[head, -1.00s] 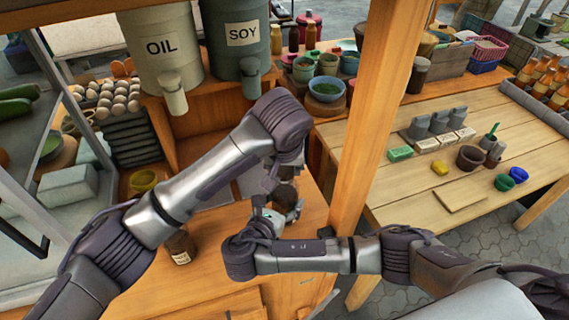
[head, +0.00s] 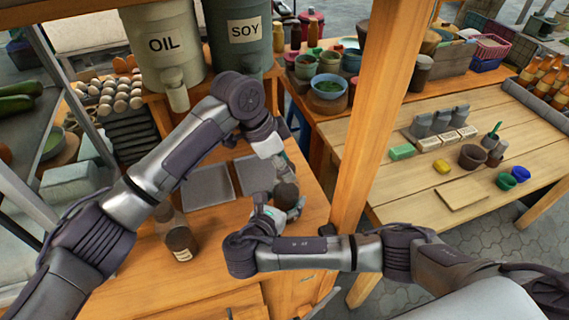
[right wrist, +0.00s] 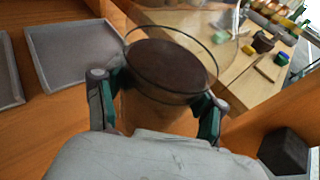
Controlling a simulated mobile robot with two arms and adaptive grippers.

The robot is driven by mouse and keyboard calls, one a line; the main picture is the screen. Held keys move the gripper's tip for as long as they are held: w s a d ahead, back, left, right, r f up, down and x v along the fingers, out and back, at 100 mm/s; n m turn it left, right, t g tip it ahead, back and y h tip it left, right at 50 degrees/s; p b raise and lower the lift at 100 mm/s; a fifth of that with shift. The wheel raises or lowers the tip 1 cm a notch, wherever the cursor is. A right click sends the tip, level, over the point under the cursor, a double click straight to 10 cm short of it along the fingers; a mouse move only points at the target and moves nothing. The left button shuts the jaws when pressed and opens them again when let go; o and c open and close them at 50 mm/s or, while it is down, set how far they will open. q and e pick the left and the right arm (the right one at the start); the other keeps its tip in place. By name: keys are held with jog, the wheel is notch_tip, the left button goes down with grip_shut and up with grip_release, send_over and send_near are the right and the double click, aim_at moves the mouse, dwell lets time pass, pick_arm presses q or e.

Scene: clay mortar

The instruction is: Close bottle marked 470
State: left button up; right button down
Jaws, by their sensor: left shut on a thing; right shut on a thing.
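My right gripper (head: 268,216) is shut around a clear glass bottle with dark brown contents (head: 286,194). In the right wrist view, my right gripper's fingers (right wrist: 155,110) stand on both sides of that bottle (right wrist: 168,68), whose round glass rim shows above the brown. No label on it is readable. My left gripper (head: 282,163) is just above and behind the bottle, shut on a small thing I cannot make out. A second glass bottle with brown contents and a pale label (head: 179,240) stands upright on the counter to the left; its label is too small to read.
Two grey trays (head: 208,187) lie on the wooden counter (head: 220,262). The OIL container (head: 165,45) and SOY container (head: 243,35) stand behind. A wooden post (head: 372,110) rises at the right, close to the grippers. A table (head: 400,185) with small goods is beyond it.

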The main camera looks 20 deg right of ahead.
pick_arm(q)
jog(key=m+g, duration=0.1)
jog(key=m, duration=0.2)
jog(key=m+g, duration=0.1)
jog(key=m, duration=0.1)
jog(key=shift+w+d+m+y, duration=0.1)
jog(key=shift+w+m+y, duration=0.1)
jog(key=shift+m+y, duration=0.15)
jog(key=m, duration=0.2)
jog(key=m+g+y, duration=0.1)
jog(key=m, duration=0.2)
jog(key=shift+m+y, duration=0.25)
jog(key=o, duration=0.7)
jog(key=shift+r, duration=2.3)
